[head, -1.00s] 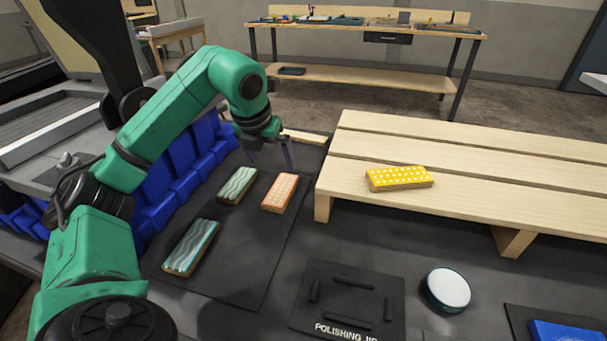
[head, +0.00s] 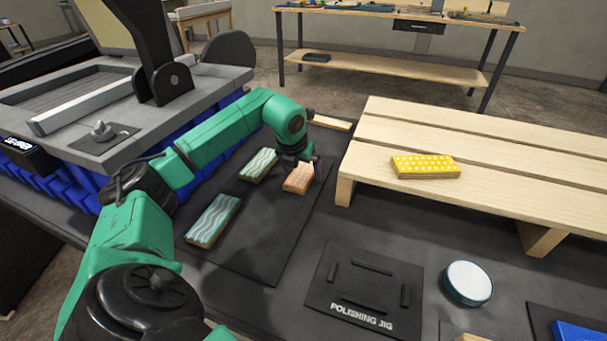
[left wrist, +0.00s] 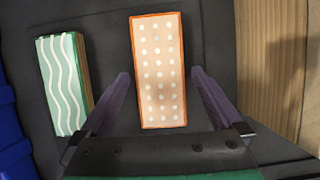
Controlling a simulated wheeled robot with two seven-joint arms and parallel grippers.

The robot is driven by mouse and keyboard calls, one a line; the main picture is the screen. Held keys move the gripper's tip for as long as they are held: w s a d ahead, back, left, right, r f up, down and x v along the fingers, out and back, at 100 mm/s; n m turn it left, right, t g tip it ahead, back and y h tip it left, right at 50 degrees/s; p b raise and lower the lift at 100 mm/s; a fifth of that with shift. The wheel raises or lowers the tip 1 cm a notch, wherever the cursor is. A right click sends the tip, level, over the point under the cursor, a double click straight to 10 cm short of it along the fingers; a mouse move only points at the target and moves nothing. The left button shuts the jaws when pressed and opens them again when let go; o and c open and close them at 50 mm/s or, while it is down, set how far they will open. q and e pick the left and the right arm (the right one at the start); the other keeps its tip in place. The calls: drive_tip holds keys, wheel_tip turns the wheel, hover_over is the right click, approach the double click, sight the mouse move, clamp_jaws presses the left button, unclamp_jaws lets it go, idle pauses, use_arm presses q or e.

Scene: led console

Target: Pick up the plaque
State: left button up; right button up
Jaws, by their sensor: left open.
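An orange plaque with white dots (head: 298,178) lies on the dark mat (head: 262,235); it also shows in the left wrist view (left wrist: 158,70). My left gripper (head: 308,168) is over its far end. In the left wrist view its two purple fingers (left wrist: 160,90) are open, one on each side of the plaque, with gaps between. A green plaque with wavy white lines (head: 259,165) lies to its left, and also shows in the left wrist view (left wrist: 65,85). A second wavy plaque, blue-green (head: 213,220), lies nearer. A yellow dotted plaque (head: 426,166) lies on the slatted wooden stand. My right gripper is not in view.
The slatted wooden stand (head: 480,145) rises just right of the mat. The polishing jig (head: 345,312) and a round white-topped pad (head: 468,282) lie in front of it. Blue bins (head: 75,190) and a grey machine (head: 75,95) stand at left.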

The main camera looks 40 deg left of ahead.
use_arm(q)
drive_tip(key=c, duration=1.4)
drive_tip(key=shift+r, duration=0.2)
